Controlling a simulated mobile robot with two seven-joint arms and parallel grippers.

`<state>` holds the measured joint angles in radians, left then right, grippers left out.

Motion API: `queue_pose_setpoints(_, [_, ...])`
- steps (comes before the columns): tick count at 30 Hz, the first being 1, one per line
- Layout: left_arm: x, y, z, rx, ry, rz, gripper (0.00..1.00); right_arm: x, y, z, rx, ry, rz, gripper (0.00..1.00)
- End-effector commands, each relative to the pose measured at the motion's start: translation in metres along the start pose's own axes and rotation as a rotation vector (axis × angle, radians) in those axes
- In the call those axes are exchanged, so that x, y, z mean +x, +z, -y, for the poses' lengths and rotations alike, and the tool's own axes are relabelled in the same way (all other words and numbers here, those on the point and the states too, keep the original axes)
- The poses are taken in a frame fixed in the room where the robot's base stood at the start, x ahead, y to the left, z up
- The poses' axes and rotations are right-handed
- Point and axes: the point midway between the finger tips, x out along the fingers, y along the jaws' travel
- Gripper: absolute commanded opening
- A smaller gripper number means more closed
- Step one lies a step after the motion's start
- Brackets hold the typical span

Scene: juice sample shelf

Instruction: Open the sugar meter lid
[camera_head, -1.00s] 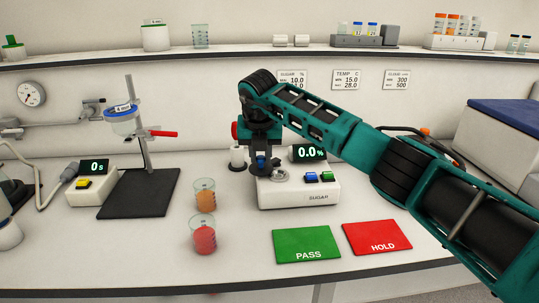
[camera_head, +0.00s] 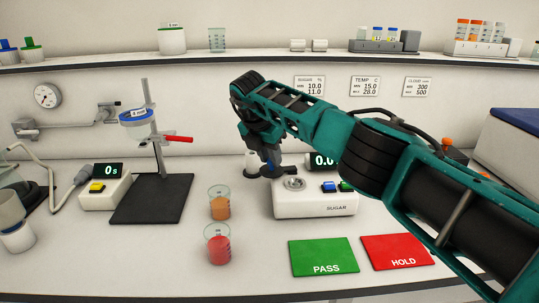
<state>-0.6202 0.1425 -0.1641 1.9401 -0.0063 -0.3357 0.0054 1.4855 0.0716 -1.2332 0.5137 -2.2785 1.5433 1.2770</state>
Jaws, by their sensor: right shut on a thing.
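The white sugar meter (camera_head: 315,207) stands on the bench, with a round metal sample well (camera_head: 294,184) showing uncovered on its top left. Its blue button (camera_head: 328,187) and green button are visible, and my right arm partly covers its display (camera_head: 322,161). My right gripper (camera_head: 270,160) points down at the meter's left rear. It is shut on a dark part (camera_head: 279,172) beside the well, which looks like the lid; the fingers partly hide it. My left gripper is not in view.
An orange sample beaker (camera_head: 219,208) and a red sample beaker (camera_head: 218,250) stand left of the meter. A green PASS mat (camera_head: 322,257) and a red HOLD mat (camera_head: 398,252) lie in front. A dark stand base (camera_head: 152,199) is farther left.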

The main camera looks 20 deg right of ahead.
Motion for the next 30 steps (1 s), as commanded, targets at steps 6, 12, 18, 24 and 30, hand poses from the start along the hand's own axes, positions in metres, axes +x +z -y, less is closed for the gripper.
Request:
queue_pose_setpoints(6, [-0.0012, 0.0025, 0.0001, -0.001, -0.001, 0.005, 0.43, -0.0008, 0.0018, 0.0, 0.005, 0.001, 0.003, 0.0])
queue_pose_setpoints(12, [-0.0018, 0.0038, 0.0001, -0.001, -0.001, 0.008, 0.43, -0.0008, 0.0017, 0.0001, 0.004, 0.001, 0.003, 0.29])
queue_pose_setpoints(18, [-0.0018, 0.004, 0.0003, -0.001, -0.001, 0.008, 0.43, -0.0004, 0.001, 0.0001, 0.004, 0.0, 0.002, 0.48])
queue_pose_setpoints(24, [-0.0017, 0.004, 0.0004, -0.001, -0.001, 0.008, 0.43, -0.0001, 0.0004, 0.0, 0.003, -0.001, 0.001, 0.52])
queue_pose_setpoints(30, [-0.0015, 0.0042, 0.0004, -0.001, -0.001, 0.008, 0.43, -0.0081, 0.0006, -0.0006, 0.002, 0.002, 0.002, 0.52])
